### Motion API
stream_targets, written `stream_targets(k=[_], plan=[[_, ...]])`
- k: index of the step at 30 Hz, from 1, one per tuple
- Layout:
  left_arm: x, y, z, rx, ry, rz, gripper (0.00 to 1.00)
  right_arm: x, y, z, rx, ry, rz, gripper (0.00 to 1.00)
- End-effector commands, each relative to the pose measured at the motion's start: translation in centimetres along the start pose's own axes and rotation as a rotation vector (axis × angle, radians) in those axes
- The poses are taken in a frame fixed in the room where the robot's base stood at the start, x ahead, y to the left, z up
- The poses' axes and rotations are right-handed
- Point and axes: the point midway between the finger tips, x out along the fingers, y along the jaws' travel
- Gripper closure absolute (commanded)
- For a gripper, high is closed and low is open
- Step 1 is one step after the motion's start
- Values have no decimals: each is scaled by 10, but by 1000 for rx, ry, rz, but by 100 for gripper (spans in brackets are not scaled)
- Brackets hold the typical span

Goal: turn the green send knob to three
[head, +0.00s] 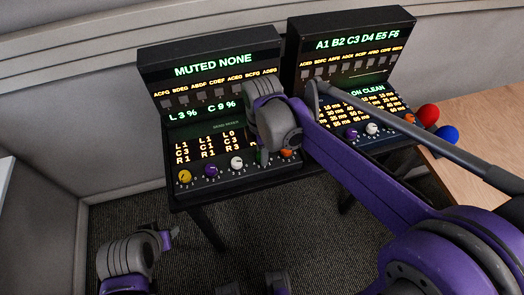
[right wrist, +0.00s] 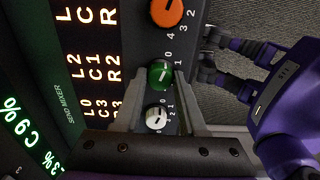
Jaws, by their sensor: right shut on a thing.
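The green send knob (right wrist: 160,74) shows in the right wrist view, with a pale pointer line on its face. I cannot read with certainty which number the line points to. My right gripper (right wrist: 160,78) has its two grey fingers on either side of the knob and is shut on it. In the head view my right gripper (head: 263,150) is over the front row of the left console (head: 222,188) and hides most of the green knob.
The white knob (right wrist: 156,118) and the orange knob (right wrist: 167,11) flank the green one. Purple (head: 211,170) and yellow (head: 185,176) knobs sit farther left. A second console (head: 350,62) stands to the right, with red (head: 428,114) and blue (head: 448,134) balls beside it.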

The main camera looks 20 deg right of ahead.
Motion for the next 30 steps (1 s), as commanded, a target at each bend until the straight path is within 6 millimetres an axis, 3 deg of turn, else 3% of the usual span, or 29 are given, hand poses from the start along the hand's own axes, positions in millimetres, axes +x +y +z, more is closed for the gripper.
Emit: stream_targets(k=[11,30], plan=[[0,0,0,0,0,0,50,0,0,0,169,0,0,100],[-1,0,-1,0,1,0,50,0,0,0,766,0,0,100]])
